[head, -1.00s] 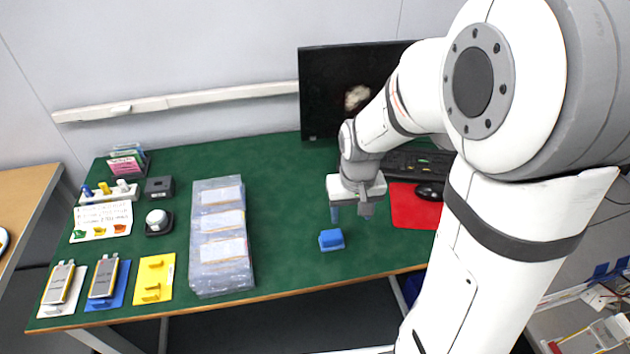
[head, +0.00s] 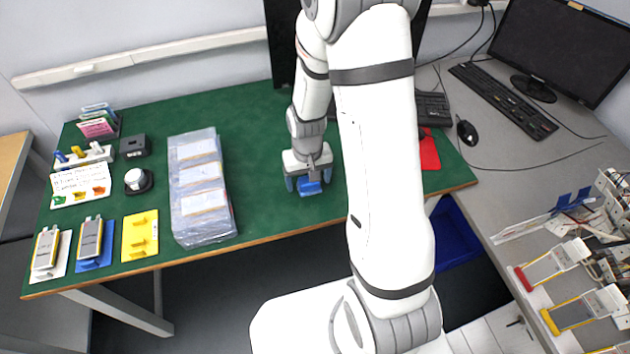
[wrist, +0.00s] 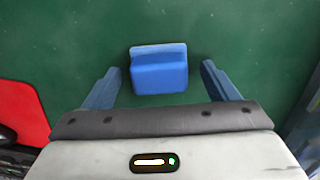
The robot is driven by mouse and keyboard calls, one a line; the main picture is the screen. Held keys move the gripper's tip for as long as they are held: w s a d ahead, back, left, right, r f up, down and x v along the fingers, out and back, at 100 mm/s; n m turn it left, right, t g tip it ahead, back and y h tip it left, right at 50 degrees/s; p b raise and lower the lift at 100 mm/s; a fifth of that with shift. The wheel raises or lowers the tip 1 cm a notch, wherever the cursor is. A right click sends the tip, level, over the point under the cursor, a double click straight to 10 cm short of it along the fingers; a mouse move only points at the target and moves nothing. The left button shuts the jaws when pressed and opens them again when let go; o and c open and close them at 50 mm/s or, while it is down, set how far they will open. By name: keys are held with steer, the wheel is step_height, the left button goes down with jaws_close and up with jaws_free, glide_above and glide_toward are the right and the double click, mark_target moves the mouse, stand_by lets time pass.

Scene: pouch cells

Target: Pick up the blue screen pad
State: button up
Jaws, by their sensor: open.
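The blue screen pad (head: 310,188) is a small blue block lying on the green table mat, near the table's front edge. In the wrist view the pad (wrist: 159,72) sits between my two blue fingers and a little beyond them, with green mat showing on both sides. My gripper (head: 308,183) is above and around the pad in the head view, its fingers apart on either side. In the wrist view my gripper (wrist: 162,84) is open and empty, and neither finger touches the pad.
A stack of clear-wrapped packs (head: 203,222) lies to the left on the green mat (head: 260,200). A red mouse mat (head: 429,152) lies to the right, behind my arm. The mat around the pad is clear.

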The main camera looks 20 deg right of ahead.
steer(key=shift+f, duration=0.25)
steer(key=shift+c, duration=0.3)
steer(key=c, duration=1)
step_height(320, 180, up, 10)
steer(key=shift+r, duration=0.1)
